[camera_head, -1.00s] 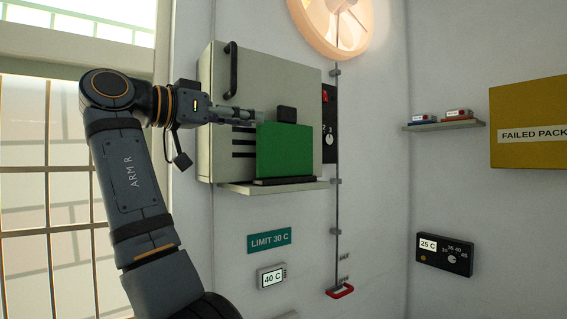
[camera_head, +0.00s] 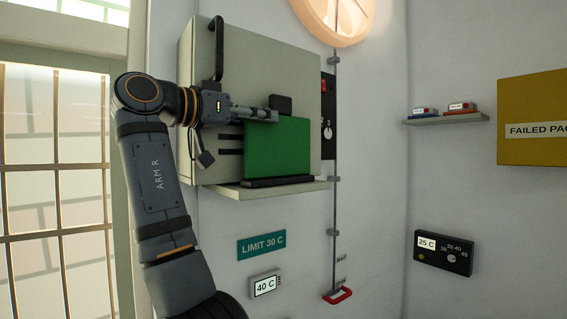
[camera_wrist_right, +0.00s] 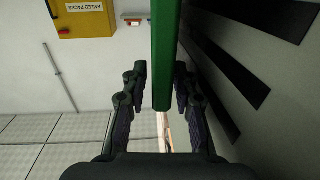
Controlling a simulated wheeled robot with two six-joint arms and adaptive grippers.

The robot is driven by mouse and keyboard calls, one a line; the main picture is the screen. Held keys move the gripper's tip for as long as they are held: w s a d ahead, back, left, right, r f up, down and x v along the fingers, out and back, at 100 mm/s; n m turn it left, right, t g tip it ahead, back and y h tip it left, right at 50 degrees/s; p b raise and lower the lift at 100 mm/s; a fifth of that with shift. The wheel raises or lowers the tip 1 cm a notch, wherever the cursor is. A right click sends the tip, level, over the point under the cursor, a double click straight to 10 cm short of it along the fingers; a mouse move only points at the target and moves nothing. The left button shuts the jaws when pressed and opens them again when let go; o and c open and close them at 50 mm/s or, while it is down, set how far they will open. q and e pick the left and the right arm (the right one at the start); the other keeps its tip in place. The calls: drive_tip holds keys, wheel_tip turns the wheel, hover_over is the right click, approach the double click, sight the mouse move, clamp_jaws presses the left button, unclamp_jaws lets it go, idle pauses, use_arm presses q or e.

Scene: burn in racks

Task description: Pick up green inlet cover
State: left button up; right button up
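The green inlet cover (camera_head: 277,148) is a flat upright panel on the small shelf of the grey cabinet, in front of its dark slots. A black block (camera_head: 281,104) shows at its top edge. My right gripper (camera_head: 270,114) reaches in from the left at the cover's upper edge. In the right wrist view the cover (camera_wrist_right: 166,50) runs between the two open fingers of the gripper (camera_wrist_right: 161,72). A gap shows on the left finger's side; the right finger is very close to the cover, and contact there is unclear. My left gripper is out of view.
The grey cabinet (camera_head: 258,54) has a black vertical handle (camera_head: 217,48) and a shelf (camera_head: 309,189) below. A control strip (camera_head: 327,128) and a vertical rod with a red handle (camera_head: 338,296) are to the right. A wall shelf (camera_head: 450,118) holds small packs.

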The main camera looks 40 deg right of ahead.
drive_tip(key=shift+s+d+r+p, duration=0.2)
drive_tip(key=shift+d+r+p, duration=0.05)
drive_tip(key=shift+d+p, duration=0.25)
drive_tip(key=shift+s+d+r+p, duration=0.2)
drive_tip(key=shift+d+p, duration=0.3)
drive_tip(key=shift+d+f, duration=0.2)
drive_tip(key=shift+d, duration=0.8)
drive_tip(key=shift+d+f, duration=0.2)
drive_tip(key=shift+d, duration=0.15)
drive_tip(key=shift+a+r, duration=0.1)
drive_tip(key=shift+a, duration=0.3)
clamp_jaws()
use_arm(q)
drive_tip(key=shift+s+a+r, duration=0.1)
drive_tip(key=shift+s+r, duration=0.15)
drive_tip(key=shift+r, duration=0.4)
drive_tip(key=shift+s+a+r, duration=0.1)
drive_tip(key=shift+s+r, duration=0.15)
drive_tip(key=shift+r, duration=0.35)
use_arm(e)
drive_tip(key=shift+w+d, duration=0.1)
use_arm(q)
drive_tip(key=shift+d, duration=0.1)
use_arm(e)
drive_tip(key=shift+d, duration=0.1)
